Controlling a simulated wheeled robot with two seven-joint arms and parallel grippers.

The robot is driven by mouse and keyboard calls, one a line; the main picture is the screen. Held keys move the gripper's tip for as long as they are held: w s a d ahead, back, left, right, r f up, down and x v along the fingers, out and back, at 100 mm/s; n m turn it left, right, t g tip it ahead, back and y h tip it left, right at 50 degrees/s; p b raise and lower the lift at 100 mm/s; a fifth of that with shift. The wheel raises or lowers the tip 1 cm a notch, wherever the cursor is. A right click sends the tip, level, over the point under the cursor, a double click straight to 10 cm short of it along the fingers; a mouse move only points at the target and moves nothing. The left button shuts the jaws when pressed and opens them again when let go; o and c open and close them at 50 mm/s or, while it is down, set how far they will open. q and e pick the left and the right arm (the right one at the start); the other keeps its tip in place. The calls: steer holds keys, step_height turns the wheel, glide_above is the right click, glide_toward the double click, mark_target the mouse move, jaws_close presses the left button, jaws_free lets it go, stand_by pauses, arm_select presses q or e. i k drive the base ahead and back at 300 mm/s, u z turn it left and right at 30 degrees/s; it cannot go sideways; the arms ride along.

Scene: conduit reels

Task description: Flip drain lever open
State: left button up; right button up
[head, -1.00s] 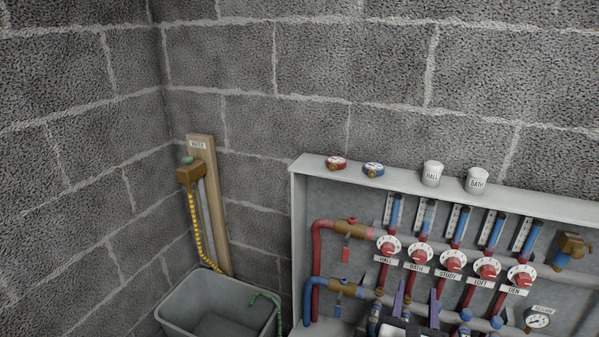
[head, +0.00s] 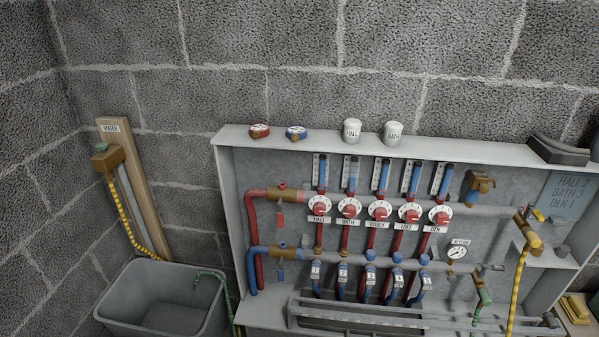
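A grey manifold cabinet (head: 225,190) holds a red upper pipe and a blue-grey lower pipe. At the right end of the lower pipe, a small fitting (head: 478,285) has a green hose (head: 485,297) on it; a small grey piece (head: 494,267) sits beside it. I cannot tell its lever position. Neither of my grippers is in view.
A grey tub (head: 165,300) stands at left, with a green hose end (head: 210,275) over its rim. A tap on a WATER board (head: 110,128) carries a yellow hose.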

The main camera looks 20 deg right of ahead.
mark_target(495, 268)
steer(key=z, duration=1.8)
steer(key=k, duration=0.65)
steer(key=z, duration=1)
steer(key=i, duration=0.95)
steer(key=u, duration=0.55)
steer(key=i, duration=0.8)
steer(key=u, duration=0.8)
steer(key=k, duration=1.05)
steer(key=u, duration=0.3)
steer(key=i, duration=0.4)
steer(key=u, duration=0.3)
